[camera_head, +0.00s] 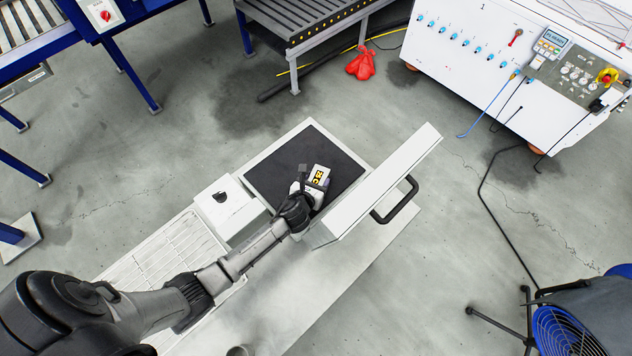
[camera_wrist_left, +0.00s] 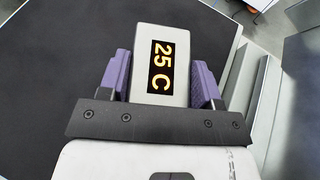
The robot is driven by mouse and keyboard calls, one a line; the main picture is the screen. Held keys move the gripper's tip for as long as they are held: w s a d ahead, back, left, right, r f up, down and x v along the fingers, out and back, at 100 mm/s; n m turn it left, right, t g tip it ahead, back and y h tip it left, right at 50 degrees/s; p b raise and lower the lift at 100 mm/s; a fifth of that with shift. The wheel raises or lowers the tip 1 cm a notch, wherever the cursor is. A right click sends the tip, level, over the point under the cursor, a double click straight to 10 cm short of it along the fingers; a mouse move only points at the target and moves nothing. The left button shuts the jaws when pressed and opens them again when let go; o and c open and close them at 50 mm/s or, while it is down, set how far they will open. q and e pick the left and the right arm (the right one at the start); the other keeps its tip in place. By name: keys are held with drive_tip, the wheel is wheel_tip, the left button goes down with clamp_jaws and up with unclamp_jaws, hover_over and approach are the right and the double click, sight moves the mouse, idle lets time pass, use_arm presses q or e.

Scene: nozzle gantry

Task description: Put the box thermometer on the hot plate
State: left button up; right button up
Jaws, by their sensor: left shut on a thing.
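The box thermometer is a small light box with a dark display reading "25 C" in yellow. It shows in the head view (camera_head: 320,174) and the wrist view (camera_wrist_left: 183,47). My left gripper (camera_head: 312,184) is shut on it, with a purple finger on each side in the wrist view (camera_wrist_left: 160,82). The hot plate (camera_head: 268,170) is a black square in a light frame, also seen as the dark surface in the wrist view (camera_wrist_left: 55,65). The thermometer is over its right part; I cannot tell whether it touches. My right gripper is out of view.
A raised light lid (camera_head: 384,182) with a black handle (camera_head: 396,203) stands close right of the gripper. A white box (camera_head: 225,205) and a wire rack (camera_head: 160,258) lie to the left.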

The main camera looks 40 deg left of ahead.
use_arm(q)
drive_tip(key=shift+f, duration=0.2)
drive_tip(key=shift+f, duration=0.15)
drive_tip(key=o, duration=1.1)
drive_tip(key=shift+r, duration=0.3)
drive_tip(key=shift+p+v, duration=0.4)
drive_tip(key=shift+v, duration=3.3)
